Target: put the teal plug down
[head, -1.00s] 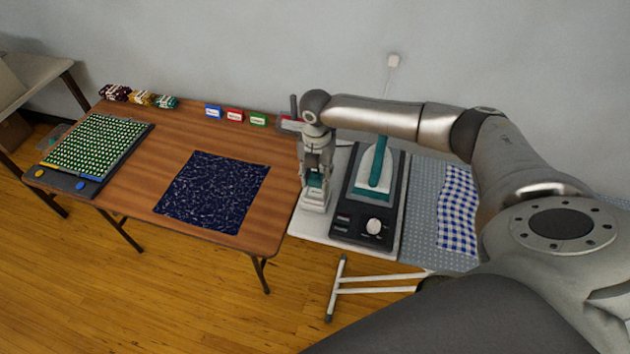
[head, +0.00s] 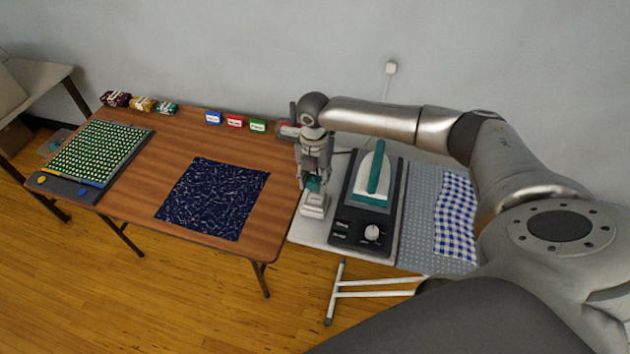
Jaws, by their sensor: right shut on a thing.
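The teal plug (head: 314,184) shows as a small teal patch between the fingers of my right gripper (head: 314,188). The gripper points down and is shut on it. It is over the left end of the white ironing board, just above or at a small white and grey block (head: 314,206). I cannot tell whether the plug touches the block. Most of the plug is hidden by the fingers. My left gripper is not in view.
A teal iron (head: 379,172) rests on a dark station with a dial (head: 372,233), right of the gripper. A blue checked cloth (head: 455,215) lies farther right. The brown table (head: 170,150) on the left holds a navy cloth (head: 213,197), a green dotted board (head: 98,152) and small coloured boxes.

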